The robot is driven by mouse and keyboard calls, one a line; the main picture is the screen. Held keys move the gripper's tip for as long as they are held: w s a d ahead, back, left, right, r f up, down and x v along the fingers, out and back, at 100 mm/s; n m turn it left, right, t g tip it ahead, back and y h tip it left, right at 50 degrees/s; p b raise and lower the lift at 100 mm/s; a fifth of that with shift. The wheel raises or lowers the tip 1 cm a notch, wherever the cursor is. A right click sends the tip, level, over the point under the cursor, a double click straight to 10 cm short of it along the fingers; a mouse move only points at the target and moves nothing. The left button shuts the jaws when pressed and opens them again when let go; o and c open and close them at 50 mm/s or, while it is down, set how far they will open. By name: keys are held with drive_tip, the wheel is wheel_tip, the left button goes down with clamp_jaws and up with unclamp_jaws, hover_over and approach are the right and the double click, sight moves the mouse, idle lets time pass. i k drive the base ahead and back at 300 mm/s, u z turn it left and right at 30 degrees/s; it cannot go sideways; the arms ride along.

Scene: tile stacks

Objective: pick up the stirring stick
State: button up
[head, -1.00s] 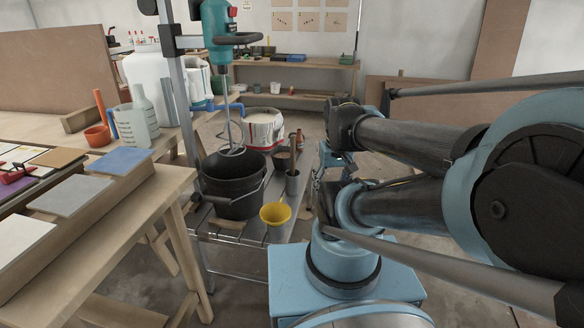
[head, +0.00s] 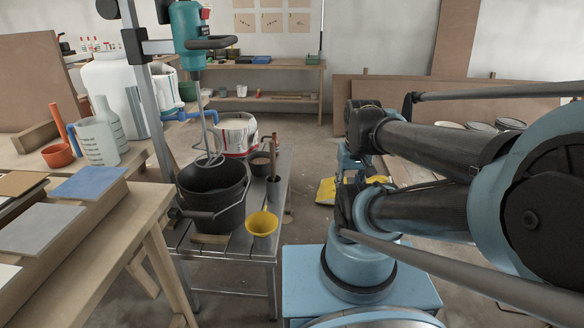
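The cup is on the metal bench, right of the black bucket (head: 213,196) and behind the yellow funnel-like cup (head: 262,228). My gripper (head: 346,163) is mostly hidden behind my own dark arm links, to the right of the stick and apart from it in the picture. Its fingers cannot be made out, so I cannot tell whether it is open or shut.
A mixer (head: 192,38) with a spiral whisk hangs over the black bucket. A white-and-red pail (head: 236,134) and a small container (head: 260,165) stand behind the cup. A wooden table (head: 150,200) with tiles is at left. Floor shows right of the bench.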

sight(271, 144)
drive_tip(key=z, duration=0.1)
drive_tip(key=k, duration=1.1)
drive_tip(key=u, duration=0.5)
drive_tip(key=i, duration=1)
